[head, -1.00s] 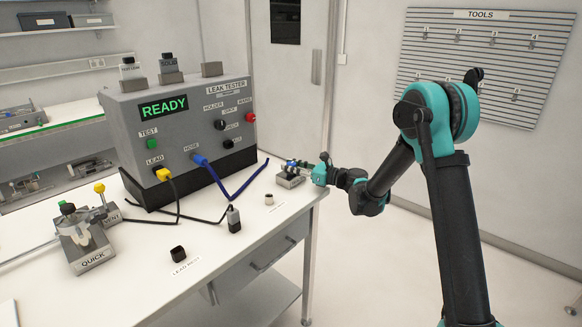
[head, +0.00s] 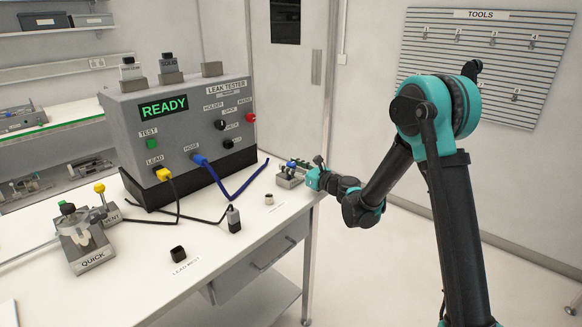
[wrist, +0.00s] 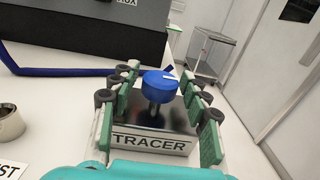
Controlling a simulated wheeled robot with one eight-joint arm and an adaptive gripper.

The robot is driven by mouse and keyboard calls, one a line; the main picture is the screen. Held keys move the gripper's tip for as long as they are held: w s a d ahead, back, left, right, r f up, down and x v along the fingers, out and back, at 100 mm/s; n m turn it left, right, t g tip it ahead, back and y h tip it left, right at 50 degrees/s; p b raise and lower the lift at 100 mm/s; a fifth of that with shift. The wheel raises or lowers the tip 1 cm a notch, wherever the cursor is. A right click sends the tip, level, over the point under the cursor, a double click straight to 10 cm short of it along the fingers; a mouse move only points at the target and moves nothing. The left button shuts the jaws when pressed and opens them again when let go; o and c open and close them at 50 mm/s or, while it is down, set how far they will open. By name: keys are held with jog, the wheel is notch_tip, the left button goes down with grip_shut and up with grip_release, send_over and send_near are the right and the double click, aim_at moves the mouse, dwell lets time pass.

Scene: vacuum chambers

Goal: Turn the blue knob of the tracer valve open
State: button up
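The tracer valve (wrist: 153,144) is a small grey block labelled TRACER at the far right corner of the bench. In the head view the blue knob (head: 291,166) is small and partly hidden by my gripper. My gripper (wrist: 162,80) is open, with its green-padded fingers on either side of the knob. Gaps show between both fingers and the knob in the wrist view.
The grey leak tester (head: 190,125) reads READY, with a blue hose (head: 232,185) running onto the bench near the valve. A small beige ring-shaped piece (wrist: 10,122) stands left of the valve. The quick and vent fixture (head: 84,245) is at the bench's left.

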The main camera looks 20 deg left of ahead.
dwell(0.3)
jog(key=v, duration=1.2)
